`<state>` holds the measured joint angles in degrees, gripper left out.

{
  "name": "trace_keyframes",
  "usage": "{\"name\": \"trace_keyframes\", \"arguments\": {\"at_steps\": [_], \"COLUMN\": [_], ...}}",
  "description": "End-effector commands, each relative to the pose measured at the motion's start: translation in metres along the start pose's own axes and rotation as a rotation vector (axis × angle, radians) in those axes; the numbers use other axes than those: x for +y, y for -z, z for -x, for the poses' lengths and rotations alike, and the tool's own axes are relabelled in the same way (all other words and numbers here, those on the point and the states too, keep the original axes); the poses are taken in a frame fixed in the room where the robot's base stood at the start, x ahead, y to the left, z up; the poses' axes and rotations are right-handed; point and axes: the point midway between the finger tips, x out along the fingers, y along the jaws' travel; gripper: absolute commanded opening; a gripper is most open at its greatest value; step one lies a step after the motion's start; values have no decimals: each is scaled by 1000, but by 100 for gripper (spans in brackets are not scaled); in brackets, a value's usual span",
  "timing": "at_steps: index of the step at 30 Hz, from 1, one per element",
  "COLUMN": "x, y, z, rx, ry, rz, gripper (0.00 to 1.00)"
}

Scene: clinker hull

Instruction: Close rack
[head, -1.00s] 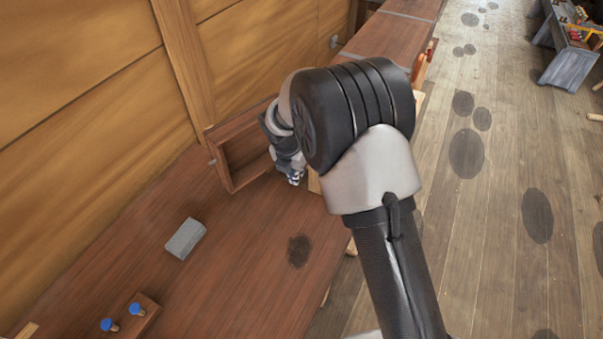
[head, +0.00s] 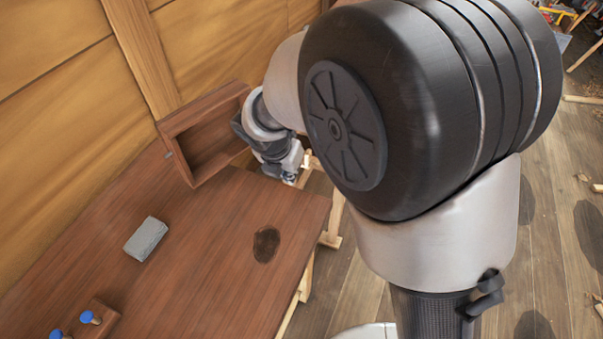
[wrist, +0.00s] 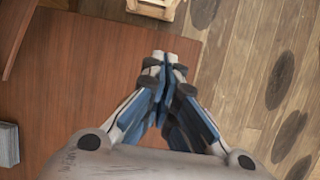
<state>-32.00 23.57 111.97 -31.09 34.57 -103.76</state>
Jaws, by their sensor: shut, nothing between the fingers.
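A brown wooden open-fronted box, which looks like the rack (head: 192,133), stands at the far end of the bench by the plank wall. It is tilted in the picture, with its hollow side showing. Only its edge shows at the upper left of the wrist view (wrist: 14,38). My gripper (head: 290,177) is to the right of the rack, apart from it, near the bench's end. In the wrist view my gripper (wrist: 165,60) has its fingertips together with nothing between them, above the bench edge. My arm hides what lies behind it.
The bench top (head: 195,225) carries a grey block (head: 146,239), a dark round stain (head: 266,244) and a small wooden holder with blue-topped pegs (head: 88,317). A light wooden trestle (head: 333,228) stands under the bench end. Plank floor (head: 570,215) lies to the right.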

Motion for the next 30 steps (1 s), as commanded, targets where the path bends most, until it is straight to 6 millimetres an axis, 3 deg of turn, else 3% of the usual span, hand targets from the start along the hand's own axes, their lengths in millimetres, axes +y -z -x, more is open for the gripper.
{"name": "trace_keyframes", "arguments": {"at_steps": [13, 21, 30], "x": [-1, 0, 0], "y": [1, -32, -38], "z": [-94, -104, -104], "rx": [3, 0, 1], "ry": [3, 1, 0], "rz": [-1, -3, -1], "gripper": [0, 0, 0]}}
